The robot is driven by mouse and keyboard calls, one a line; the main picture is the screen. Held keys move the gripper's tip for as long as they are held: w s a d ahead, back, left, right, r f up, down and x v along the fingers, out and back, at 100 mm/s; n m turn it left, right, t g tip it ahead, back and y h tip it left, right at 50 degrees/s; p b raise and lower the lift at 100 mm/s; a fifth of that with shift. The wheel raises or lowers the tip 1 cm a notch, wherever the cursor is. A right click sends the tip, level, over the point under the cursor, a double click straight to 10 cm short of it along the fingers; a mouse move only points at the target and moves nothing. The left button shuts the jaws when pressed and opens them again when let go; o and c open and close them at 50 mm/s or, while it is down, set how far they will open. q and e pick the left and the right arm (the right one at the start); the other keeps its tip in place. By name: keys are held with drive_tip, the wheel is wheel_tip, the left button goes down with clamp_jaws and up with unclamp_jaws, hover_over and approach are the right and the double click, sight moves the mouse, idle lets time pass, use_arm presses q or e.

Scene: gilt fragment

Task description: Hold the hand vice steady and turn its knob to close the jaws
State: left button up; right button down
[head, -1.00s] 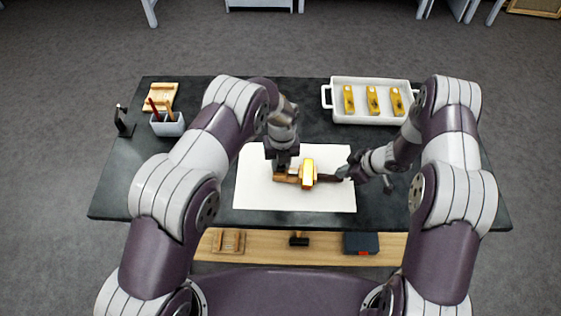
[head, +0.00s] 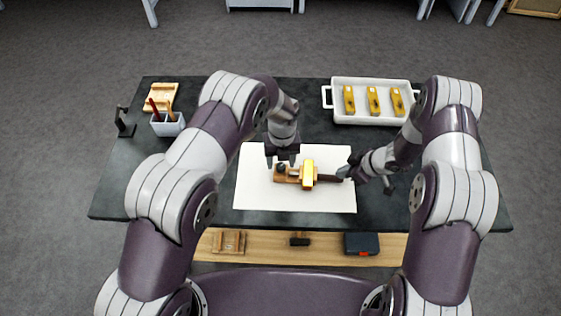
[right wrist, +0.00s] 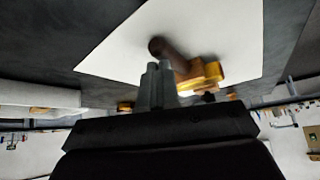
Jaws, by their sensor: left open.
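The hand vice (head: 286,176) lies on a white sheet (head: 255,197), with a wooden body at left, a gold block (head: 308,174) across its middle and a dark brown handle (head: 328,178) pointing right. In the right wrist view the handle's round end (right wrist: 157,45) and the gold block (right wrist: 207,75) show, blurred. My left gripper (head: 282,163) is open, pointing down just behind the wooden end and apparently apart from it. My right gripper (head: 345,173) is at the handle's free end. Its fingers (right wrist: 157,85) look close together; whether they grip the handle is unclear. I cannot make out the knob.
A white tray (head: 326,101) with several yellow-gold pieces stands at the back right. A pen cup (head: 167,126), a wooden rack (head: 162,92) and a black stand (head: 124,124) are at the left. A lower wooden shelf (head: 275,257) in front holds small items.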

sight(282, 165)
drive_tip(key=shift+s+f, duration=0.1)
drive_tip(key=shift+f, duration=0.05)
use_arm(q)
wheel_tip(282, 165, up, 11)
drive_tip(key=shift+f, duration=0.2)
drive_tip(key=shift+d, duration=0.1)
drive_tip(key=shift+w, duration=0.1)
use_arm(e)
drive_tip(key=shift+r, duration=3.1)
drive_tip(key=v, duration=1.2)
drive_tip(key=shift+d, duration=0.1)
